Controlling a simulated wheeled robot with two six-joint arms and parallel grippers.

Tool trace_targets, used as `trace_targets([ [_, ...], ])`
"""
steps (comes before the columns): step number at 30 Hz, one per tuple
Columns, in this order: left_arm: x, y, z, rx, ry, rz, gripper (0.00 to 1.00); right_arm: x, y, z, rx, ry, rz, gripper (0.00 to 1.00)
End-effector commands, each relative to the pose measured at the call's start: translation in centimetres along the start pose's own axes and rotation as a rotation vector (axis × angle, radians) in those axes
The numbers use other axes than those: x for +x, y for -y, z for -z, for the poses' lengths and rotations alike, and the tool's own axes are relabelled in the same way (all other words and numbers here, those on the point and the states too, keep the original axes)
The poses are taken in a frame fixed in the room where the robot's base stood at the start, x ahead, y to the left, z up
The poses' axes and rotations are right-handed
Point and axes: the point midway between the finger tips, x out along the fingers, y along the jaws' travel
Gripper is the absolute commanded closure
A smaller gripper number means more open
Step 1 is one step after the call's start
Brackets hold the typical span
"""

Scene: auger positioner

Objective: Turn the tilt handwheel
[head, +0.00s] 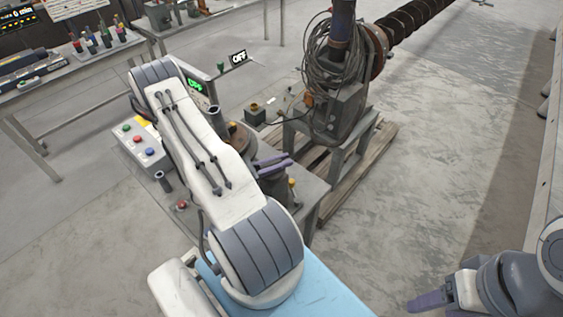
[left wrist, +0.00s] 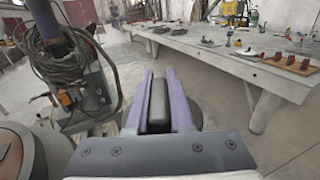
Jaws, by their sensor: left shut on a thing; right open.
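My left gripper (head: 274,162) reaches in over the positioner table (head: 312,190). Its purple fingers also show in the left wrist view (left wrist: 166,90), closed on a dark grey upright piece (left wrist: 181,118). This piece looks like part of the tilt handwheel, with a grey rounded edge (left wrist: 212,117) behind it. In the head view my left arm covers much of the table, and the handwheel's full shape is hidden. My right gripper (head: 428,301) is open and empty at the bottom right, away from the positioner; only part of it shows.
A cable-wrapped machine (head: 335,105) with an auger (head: 410,17) stands behind on a wooden pallet (head: 352,172). Workbenches line the back. Floor on the right is clear.

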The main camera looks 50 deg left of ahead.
Motion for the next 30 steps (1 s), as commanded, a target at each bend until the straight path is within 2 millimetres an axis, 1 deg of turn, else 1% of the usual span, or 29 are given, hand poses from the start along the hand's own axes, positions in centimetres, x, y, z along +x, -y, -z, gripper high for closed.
trace_targets([
  [9, -0.1, -0.6, 0.1, -0.004, 0.000, -0.225, 1.00, 0.8, -0.1, 0.0, 0.001, 0.000, 0.000, 0.38],
  [15, -0.2, -1.0, 0.1, -0.002, 0.000, -0.339, 1.00, 1.2, -0.1, -0.1, 0.002, 0.000, 0.000, 0.38],
  [21, -0.3, -1.2, 0.0, -0.001, 0.000, -0.406, 1.00, 1.5, -0.1, -0.1, 0.003, 0.000, 0.000, 0.38],
  [30, -0.3, -1.3, -0.1, 0.000, 0.001, -0.433, 1.00, 1.5, -0.1, -0.1, 0.003, 0.000, 0.000, 0.38],
])
